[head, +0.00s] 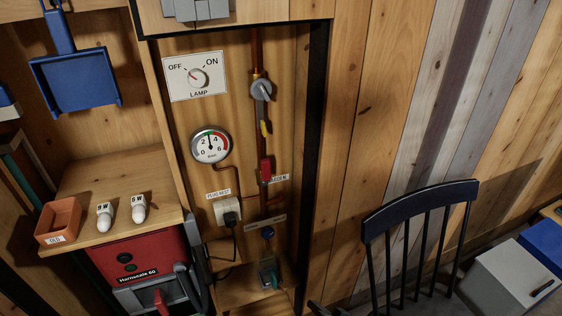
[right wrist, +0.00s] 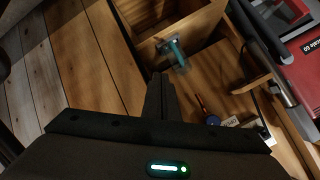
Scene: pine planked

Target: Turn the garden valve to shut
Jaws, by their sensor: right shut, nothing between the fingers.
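The garden valve (head: 265,170) has a red handle on the vertical copper pipe, beside a small label that seems to end in "DEN". Its handle appears to lie along the pipe. My right gripper (right wrist: 160,80) shows dark in the right wrist view, shut and empty. It is apart from the small red and blue fitting (right wrist: 206,112) to its right, and a teal tap (right wrist: 176,52) lies beyond its tips. I cannot clearly make out the right gripper in the head view. My left gripper is not in view.
A grey lever fitting (head: 262,90), lamp dial (head: 197,78), pressure gauge (head: 211,143) and black plug (head: 230,217) crowd the panel. A red machine (head: 140,258) stands lower left. A dark chair (head: 420,204) stands to the right.

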